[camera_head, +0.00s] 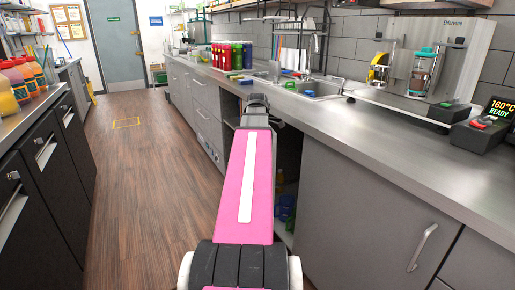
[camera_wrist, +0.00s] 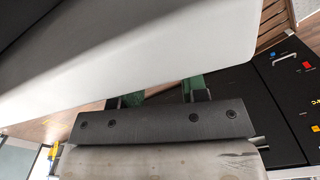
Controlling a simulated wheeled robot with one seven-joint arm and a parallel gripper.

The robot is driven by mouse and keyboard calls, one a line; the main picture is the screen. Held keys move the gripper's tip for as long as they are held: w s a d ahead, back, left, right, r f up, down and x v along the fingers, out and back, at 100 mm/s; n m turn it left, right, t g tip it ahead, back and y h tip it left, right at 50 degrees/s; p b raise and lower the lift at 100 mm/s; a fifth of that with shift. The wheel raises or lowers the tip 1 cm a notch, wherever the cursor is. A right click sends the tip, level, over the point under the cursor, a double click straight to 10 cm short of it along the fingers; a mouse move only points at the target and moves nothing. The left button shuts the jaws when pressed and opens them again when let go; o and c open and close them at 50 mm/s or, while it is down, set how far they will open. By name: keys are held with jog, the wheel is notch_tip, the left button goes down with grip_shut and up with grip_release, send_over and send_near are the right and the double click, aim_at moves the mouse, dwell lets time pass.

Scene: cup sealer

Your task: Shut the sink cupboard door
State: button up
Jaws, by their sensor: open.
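The sink (camera_head: 312,89) is set in the right-hand counter. Below it, the cupboard is open beside my pink arm, with a dark inside and blue bottles (camera_head: 286,208) low down. I cannot make out its door for certain in the head view; my arm covers much of that area. In the wrist view my gripper (camera_wrist: 161,94) has its two green-padded fingers apart, with nothing seen between them. A large pale grey panel (camera_wrist: 165,55) lies across the fingertips' far side and hides what is beyond. I cannot tell whether it is the door or whether the fingers touch it.
A shut grey cabinet front with a handle (camera_head: 422,247) is right of the opening. Red, green and blue canisters (camera_head: 232,55) and a cup sealer (camera_head: 424,70) stand on the counter. Dark drawers (camera_head: 45,165) line the left. The wooden floor (camera_head: 145,170) between is clear.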

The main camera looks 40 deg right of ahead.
notch_tip(320, 180, up, 8)
dwell(0.5)
jog(key=shift+r, duration=0.1)
